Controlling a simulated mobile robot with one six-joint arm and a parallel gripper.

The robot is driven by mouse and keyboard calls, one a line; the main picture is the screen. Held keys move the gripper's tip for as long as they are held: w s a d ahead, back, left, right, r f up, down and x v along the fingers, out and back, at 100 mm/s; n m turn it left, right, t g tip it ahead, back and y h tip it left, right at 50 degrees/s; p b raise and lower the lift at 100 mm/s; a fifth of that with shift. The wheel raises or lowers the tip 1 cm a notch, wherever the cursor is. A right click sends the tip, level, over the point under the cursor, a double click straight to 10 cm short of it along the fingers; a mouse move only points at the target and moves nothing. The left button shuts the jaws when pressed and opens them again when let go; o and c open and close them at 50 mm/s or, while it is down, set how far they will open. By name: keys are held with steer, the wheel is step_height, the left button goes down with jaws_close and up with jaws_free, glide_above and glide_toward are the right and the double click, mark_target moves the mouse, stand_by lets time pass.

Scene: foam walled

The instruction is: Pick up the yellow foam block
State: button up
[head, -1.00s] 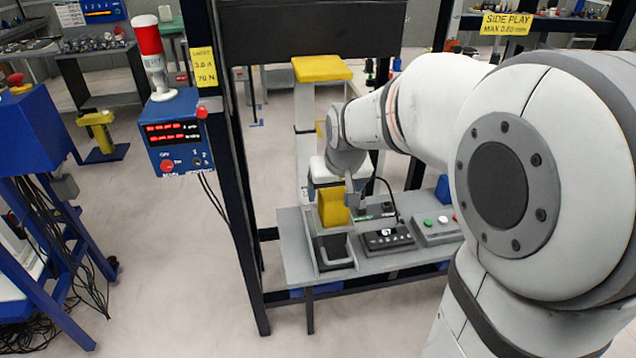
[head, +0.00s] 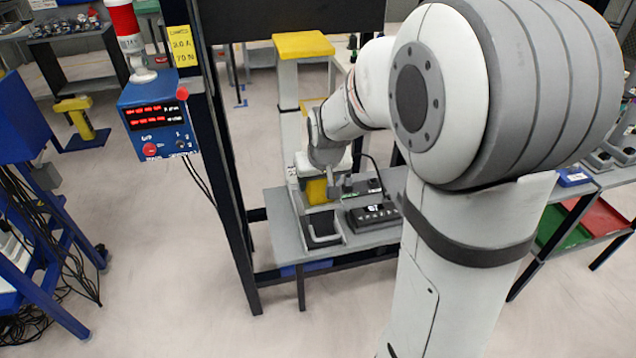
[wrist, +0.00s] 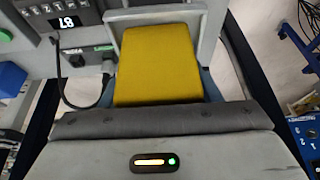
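The yellow foam block (head: 317,191) is at the grey open-topped holder (head: 324,232) on the grey bench. My gripper (head: 319,180) is right at the block and hides part of it in the head view. In the wrist view the block (wrist: 157,62) fills the upper middle, directly in front of the gripper's dark grey front edge. Grey holder walls show beyond it and at its right. The fingertips cannot be made out clearly, so I cannot tell whether they touch the block.
A black device with a lit display (head: 373,215) stands on the bench just right of the holder. A dark upright post (head: 222,150) stands left of the bench. A blue control box (head: 160,122) hangs on it. Open floor lies at the front left.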

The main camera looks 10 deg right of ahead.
steer(key=c, duration=0.5)
